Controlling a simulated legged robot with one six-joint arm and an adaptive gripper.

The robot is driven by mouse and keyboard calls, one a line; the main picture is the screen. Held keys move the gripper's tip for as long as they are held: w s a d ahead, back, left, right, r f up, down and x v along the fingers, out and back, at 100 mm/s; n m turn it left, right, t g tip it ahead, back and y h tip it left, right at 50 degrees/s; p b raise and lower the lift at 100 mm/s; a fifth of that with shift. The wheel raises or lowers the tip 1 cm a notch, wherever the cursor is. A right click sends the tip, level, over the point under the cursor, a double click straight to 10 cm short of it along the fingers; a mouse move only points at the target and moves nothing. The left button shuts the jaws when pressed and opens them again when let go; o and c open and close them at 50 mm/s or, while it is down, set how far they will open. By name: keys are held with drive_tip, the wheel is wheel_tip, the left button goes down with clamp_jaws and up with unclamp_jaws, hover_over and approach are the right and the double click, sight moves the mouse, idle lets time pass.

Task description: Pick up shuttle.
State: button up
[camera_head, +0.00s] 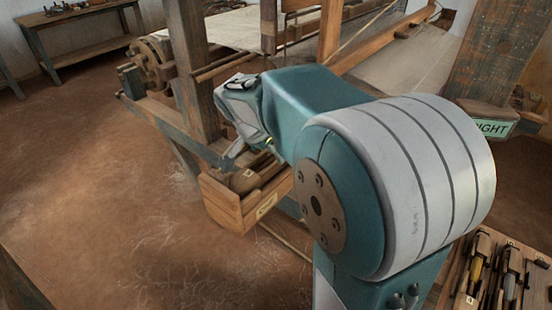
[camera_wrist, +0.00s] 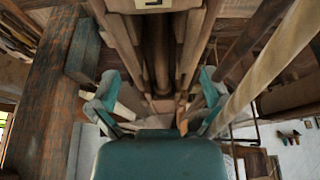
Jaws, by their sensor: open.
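A wooden box (camera_head: 228,207) with a pale label on its front hangs at the side of the loom. A brown, rounded wooden piece (camera_head: 246,181), which looks like the shuttle, lies in it, partly hidden by my arm. In the wrist view, a long dark wooden piece (camera_wrist: 161,58), perhaps the same shuttle, runs between pale wooden sides. My gripper (camera_head: 240,158) is above and close to the box, pointing down. In the wrist view my gripper (camera_wrist: 155,102) has its teal fingers spread on either side of the long piece, holding nothing. I cannot tell whether the fingers touch anything.
The loom's wooden post (camera_head: 190,65) stands just behind the box. A tray of tools (camera_head: 460,290) is at the lower right. A teal sign ending in "IGHT" (camera_head: 492,128) is at the right. A workbench (camera_head: 78,35) stands far left. The earthen floor at left is clear.

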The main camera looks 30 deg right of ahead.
drive_tip(key=shift+x, duration=1.3)
drive_tip(key=shift+a, duration=0.1)
drive_tip(key=c, duration=1.1)
drive_tip(key=shift+c, duration=0.2)
